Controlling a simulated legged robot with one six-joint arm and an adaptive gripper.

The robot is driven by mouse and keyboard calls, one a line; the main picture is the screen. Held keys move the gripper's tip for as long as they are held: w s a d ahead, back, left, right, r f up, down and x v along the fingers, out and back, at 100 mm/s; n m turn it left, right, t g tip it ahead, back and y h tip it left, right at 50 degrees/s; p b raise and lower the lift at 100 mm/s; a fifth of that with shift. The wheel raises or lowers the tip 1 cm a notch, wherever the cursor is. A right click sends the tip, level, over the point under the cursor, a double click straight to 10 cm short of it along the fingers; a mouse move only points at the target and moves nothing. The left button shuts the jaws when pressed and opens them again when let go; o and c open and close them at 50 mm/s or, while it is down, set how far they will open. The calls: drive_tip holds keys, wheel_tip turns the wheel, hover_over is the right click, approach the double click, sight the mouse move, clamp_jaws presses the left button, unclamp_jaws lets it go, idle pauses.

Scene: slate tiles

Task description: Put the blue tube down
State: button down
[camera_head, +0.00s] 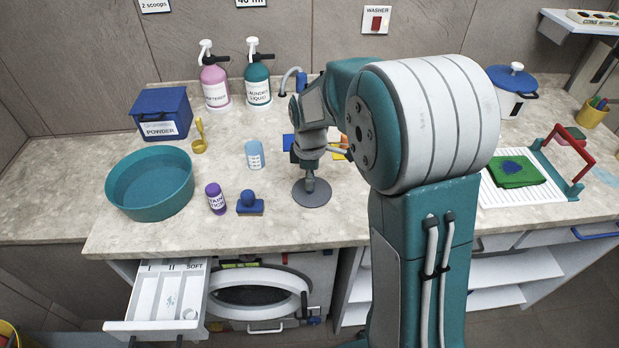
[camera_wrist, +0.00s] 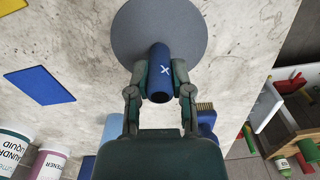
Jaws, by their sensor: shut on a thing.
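The blue tube (camera_wrist: 160,72), marked with a pale X, is between the two fingers of my gripper (camera_wrist: 161,80) in the wrist view. My gripper is shut on it. The tube is over the round grey disc (camera_wrist: 145,30), which lies on the counter. In the head view my gripper (camera_head: 310,178) points down over the same disc (camera_head: 314,198). The tube is hard to make out there. I cannot tell whether it touches the disc.
Left of the disc are a blue brush (camera_head: 250,204), a purple bottle (camera_head: 216,198), a light blue cup (camera_head: 255,154) and a teal basin (camera_head: 150,204). A blue-lidded powder box (camera_head: 161,114) and pump bottles stand behind. Below the counter edge, a drawer (camera_head: 165,295) is open.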

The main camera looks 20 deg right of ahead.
drive_tip(key=shift+d+f, duration=0.1)
drive_tip(key=shift+d, duration=0.25)
drive_tip(key=c, duration=0.5)
unclamp_jaws()
drive_tip(key=shift+c, duration=0.2)
drive_tip(key=shift+a, duration=0.2)
wheel_tip(320, 180, up, 12)
drive_tip(key=shift+f, duration=0.2)
drive_tip(key=s+r+m+t, duration=0.2)
drive_tip(key=s+m, duration=0.5)
drive_tip(key=s, duration=0.4)
drive_tip(key=s+r+m+t, duration=0.1)
drive_tip(key=s+m+t, duration=0.2)
drive_tip(key=s+m, duration=0.4)
drive_tip(key=s, duration=0.5)
drive_tip(key=shift+r+t, duration=0.3)
drive_tip(key=shift+r, duration=0.1)
